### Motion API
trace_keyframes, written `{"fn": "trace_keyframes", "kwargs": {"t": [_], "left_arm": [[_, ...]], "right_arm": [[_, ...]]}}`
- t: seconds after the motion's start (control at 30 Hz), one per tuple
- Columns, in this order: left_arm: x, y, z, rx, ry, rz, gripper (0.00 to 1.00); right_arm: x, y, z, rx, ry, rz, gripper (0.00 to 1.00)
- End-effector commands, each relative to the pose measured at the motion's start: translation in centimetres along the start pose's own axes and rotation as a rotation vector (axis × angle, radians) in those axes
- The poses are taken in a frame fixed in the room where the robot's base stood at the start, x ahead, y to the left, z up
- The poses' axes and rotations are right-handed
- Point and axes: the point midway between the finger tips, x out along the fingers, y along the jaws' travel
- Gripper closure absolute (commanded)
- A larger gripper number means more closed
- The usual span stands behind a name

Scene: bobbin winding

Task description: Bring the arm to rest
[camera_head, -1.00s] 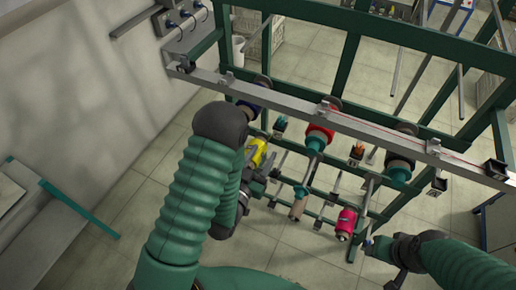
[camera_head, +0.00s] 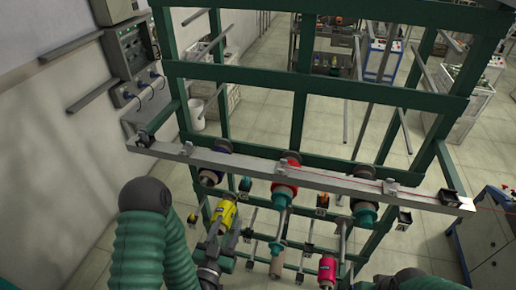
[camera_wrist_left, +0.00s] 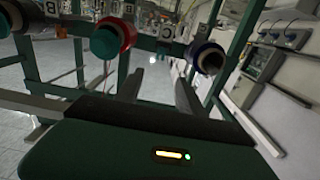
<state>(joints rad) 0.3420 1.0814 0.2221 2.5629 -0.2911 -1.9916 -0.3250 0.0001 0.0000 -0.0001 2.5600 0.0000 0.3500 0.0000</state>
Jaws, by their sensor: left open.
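My left arm comes in at the lower left of the head view, and its gripper (camera_head: 222,245) is near the yellow bobbin (camera_head: 224,213), partly hidden beside the arm. In the left wrist view the two fingers of my left gripper (camera_wrist_left: 157,88) stand apart with nothing between them. A dark blue spool (camera_wrist_left: 207,57) and a red spool (camera_wrist_left: 121,35) are ahead of it on the frame. My right arm (camera_head: 412,281) shows only at the bottom edge, and its fingers are out of sight.
The green frame (camera_head: 310,93) with a grey rail (camera_head: 250,170) stands in front of me. A red spool (camera_head: 285,178) and a pink bobbin (camera_head: 327,268) are on it. A control box (camera_head: 132,47) is on the left wall.

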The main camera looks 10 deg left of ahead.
Motion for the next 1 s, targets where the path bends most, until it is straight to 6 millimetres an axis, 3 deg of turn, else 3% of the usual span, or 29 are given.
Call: {"fn": "trace_keyframes", "kwargs": {"t": [0.07,0.17,0.33,0.43,0.53,0.63,0.8,1.0], "left_arm": [[0.1,0.1,0.3,0.003,-0.007,0.005,0.54],[1.0,0.6,2.4,0.025,-0.074,0.041,0.54],[2.3,1.5,9.5,0.101,-0.38,0.119,0.54],[1.3,0.9,13.0,0.124,-0.598,0.116,0.54],[-1.1,0.2,15.5,0.119,-0.811,0.084,0.54],[-4.8,-0.2,16.9,0.081,-1.011,0.037,0.54],[-10.7,0.2,17.0,0.004,-1.254,-0.017,0.54],[-11.6,0.3,16.9,-0.009,-1.287,-0.023,0.54]], "right_arm": [[0.2,0.0,0.1,0.0,0.0,0.0,0.54],[1.7,0.0,0.4,0.0,0.0,0.0,0.54],[6.4,0.0,1.5,0.0,0.0,0.0,0.54],[9.1,0.0,2.2,0.0,-0.001,0.0,0.54],[11.7,0.0,2.8,0.0,-0.001,0.0,0.54],[14.1,0.0,3.3,0.0,0.0,0.0,0.54],[16.4,0.0,3.9,0.0,0.0,0.0,0.54],[16.5,0.0,3.9,0.0,0.0,0.0,0.54]]}}
